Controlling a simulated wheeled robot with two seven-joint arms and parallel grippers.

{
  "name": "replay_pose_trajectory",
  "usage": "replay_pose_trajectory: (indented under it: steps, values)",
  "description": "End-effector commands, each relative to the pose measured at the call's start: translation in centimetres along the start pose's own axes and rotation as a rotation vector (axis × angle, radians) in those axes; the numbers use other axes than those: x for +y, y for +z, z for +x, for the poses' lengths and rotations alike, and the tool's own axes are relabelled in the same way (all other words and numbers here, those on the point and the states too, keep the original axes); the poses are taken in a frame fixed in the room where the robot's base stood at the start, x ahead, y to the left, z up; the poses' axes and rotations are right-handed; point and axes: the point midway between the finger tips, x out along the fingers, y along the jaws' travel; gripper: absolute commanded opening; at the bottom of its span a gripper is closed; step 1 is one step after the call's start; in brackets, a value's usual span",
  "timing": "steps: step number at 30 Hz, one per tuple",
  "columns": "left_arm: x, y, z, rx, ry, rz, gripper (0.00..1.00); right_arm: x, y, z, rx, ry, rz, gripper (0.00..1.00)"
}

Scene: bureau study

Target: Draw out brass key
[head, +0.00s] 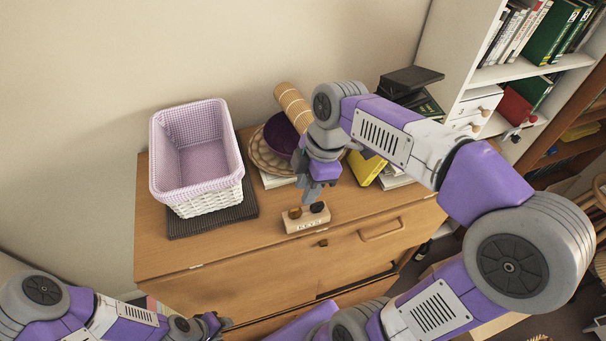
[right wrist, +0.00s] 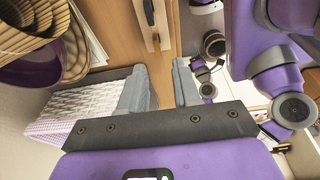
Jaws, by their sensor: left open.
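A small wooden key block (head: 308,224) with lettering on its front sits on the dresser top near the front edge. A brownish, brass-looking key head (head: 295,213) stands at its left and a darker one (head: 318,207) at its right. The block (right wrist: 164,18) also shows at the top of the right wrist view, with a brass-coloured piece (right wrist: 156,41) on it. My right gripper (head: 312,197) points down just above the block. Its two fingers (right wrist: 160,85) are apart with nothing visible between them. My left gripper (head: 213,322) is open and low in front of the dresser.
A lilac-lined basket (head: 196,196) stands on a dark mat (head: 240,212) to the left. A woven plate (head: 262,158) with a purple bowl (head: 281,134), a yellow book (head: 366,168) and dark books (head: 412,80) stand behind. The dresser top (head: 165,255) is clear at front left.

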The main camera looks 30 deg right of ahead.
Motion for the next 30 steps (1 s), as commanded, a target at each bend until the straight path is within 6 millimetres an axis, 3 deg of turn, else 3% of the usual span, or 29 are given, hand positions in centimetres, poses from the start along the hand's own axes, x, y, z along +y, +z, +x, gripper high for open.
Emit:
replay_pose_trajectory:
  steps: [18,30]
  values:
    - [-2.0,-0.3,5.5,0.002,0.000,0.000,0.43,0.0,0.1,7.3,0.001,-0.001,0.001,0.32]
    - [-2.2,-0.4,6.0,0.002,0.000,0.001,0.43,0.1,0.0,8.1,0.001,0.000,0.002,0.32]
